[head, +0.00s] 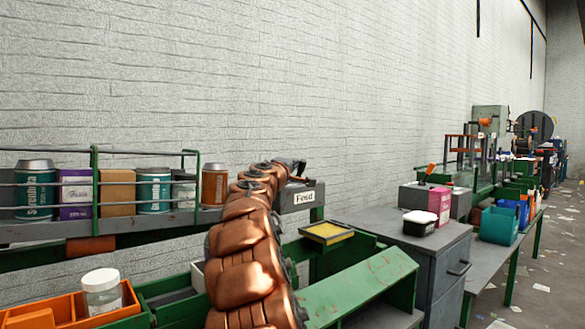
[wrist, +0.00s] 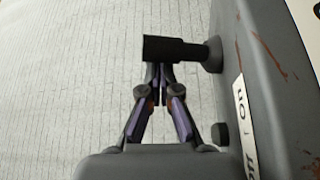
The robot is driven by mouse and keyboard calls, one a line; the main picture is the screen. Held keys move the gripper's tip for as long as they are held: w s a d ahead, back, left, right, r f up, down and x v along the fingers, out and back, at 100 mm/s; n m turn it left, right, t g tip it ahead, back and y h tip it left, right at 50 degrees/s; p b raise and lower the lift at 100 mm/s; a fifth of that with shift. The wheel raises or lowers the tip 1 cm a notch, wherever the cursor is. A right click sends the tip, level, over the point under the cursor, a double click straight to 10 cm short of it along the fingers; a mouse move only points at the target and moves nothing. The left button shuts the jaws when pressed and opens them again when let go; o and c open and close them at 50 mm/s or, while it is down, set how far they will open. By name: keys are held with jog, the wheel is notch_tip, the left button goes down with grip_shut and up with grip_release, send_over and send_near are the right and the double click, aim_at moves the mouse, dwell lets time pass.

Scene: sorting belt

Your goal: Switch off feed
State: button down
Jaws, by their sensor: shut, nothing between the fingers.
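The grey feed switch box (head: 298,195) carries a "Feed" label and stands at the end of the belt in the head view. In the wrist view the box (wrist: 265,60) fills the right side, with a white on/off label strip (wrist: 242,125). A black lever handle (wrist: 175,49) sticks out left from the box, beyond the "ON" end of the strip. My gripper (wrist: 159,72) is shut and empty, its fingertips right at the handle's lower edge; I cannot tell whether they touch. In the head view my arm hides part of the belt, and the gripper is hard to make out.
Cans and boxes stand on the railed belt (head: 130,228) at left. An orange bin (head: 60,312) with a white-lidded jar (head: 101,292) is below. A yellow-topped tray (head: 327,233) and a grey cabinet (head: 440,260) are at right. A white brick wall stands behind.

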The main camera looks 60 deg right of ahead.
jog(key=shift+s+f, duration=0.1)
jog(key=shift+s, duration=0.2)
jog(key=shift+s+a+f+b, duration=0.1)
jog(key=shift+a+f+b, duration=0.15)
jog(key=shift+a+b, duration=0.5)
jog(key=b+v, duration=0.1)
jog(key=v, duration=0.1)
jog(key=b+v, duration=0.2)
jog(key=v, duration=0.1)
jog(key=b+v, duration=0.1)
jog(key=v, duration=0.1)
jog(key=shift+w+a+f, duration=0.2)
jog(key=shift+w+f, duration=0.15)
jog(key=shift+f, duration=0.05)
jog(key=shift+s+a+b, duration=0.1)
jog(key=shift+a+b, duration=0.2)
jog(key=shift+a, duration=0.2)
jog(key=shift+r, duration=0.15)
